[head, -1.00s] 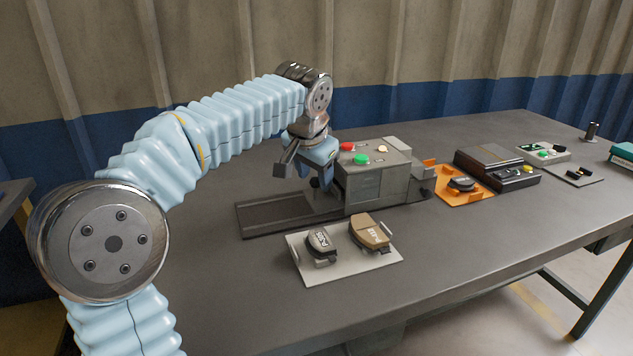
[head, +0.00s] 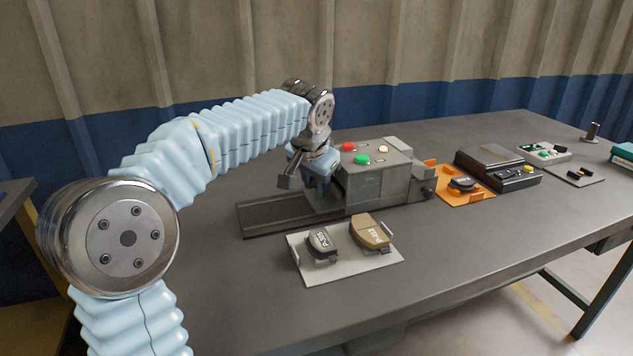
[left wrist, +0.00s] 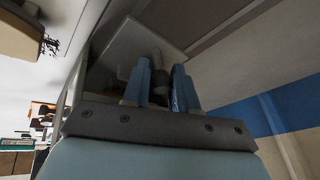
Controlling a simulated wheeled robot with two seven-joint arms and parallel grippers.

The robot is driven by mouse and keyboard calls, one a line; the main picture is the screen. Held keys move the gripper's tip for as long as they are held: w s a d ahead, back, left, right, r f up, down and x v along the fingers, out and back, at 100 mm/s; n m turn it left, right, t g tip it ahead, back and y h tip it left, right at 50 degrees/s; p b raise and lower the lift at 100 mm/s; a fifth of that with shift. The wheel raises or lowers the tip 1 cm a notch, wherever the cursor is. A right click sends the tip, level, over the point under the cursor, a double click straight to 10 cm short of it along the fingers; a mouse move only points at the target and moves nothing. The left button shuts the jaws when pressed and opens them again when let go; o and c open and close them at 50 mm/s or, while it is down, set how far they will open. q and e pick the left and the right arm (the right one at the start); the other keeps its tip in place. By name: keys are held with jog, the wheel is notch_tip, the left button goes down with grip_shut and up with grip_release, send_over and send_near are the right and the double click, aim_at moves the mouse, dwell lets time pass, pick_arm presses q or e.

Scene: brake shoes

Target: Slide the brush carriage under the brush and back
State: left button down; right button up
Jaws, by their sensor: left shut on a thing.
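The brush machine (head: 372,182) is a grey box with red, green and white buttons on top. A dark flat rail (head: 275,214) runs out from its left side. My left gripper (head: 324,192) is low over the rail, close against the machine's left side. In the left wrist view its blue fingers (left wrist: 160,88) are shut on a dark knob (left wrist: 160,76). The grey plate of the brush carriage (left wrist: 125,45) shows beyond the knob; in the head view the gripper mostly hides the carriage. Dark brush bristles (left wrist: 51,44) show at the left of the wrist view.
A pale tray (head: 350,265) with two brake shoes (head: 323,243) (head: 370,232) lies in front of the rail. An orange fixture (head: 450,193) and a black device (head: 497,168) stand to the right. The table front left is clear.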

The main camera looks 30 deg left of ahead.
pick_arm(q)
jog(key=s+a, duration=0.3)
jog(key=s+a+b, duration=0.1)
jog(key=s+a, duration=0.2)
jog(key=s, duration=0.1)
jog(key=s+a+b, duration=0.1)
jog(key=s+a, duration=0.2)
jog(key=s, duration=0.1)
jog(key=shift+a, duration=0.2)
jog(key=c, duration=1)
grip_release()
jog(key=shift+s, duration=0.1)
jog(key=shift+o, duration=0.2)
jog(key=shift+r, duration=0.35)
jog(key=p+v, duration=0.1)
jog(key=v, duration=1.2)
jog(key=shift+p, duration=0.3)
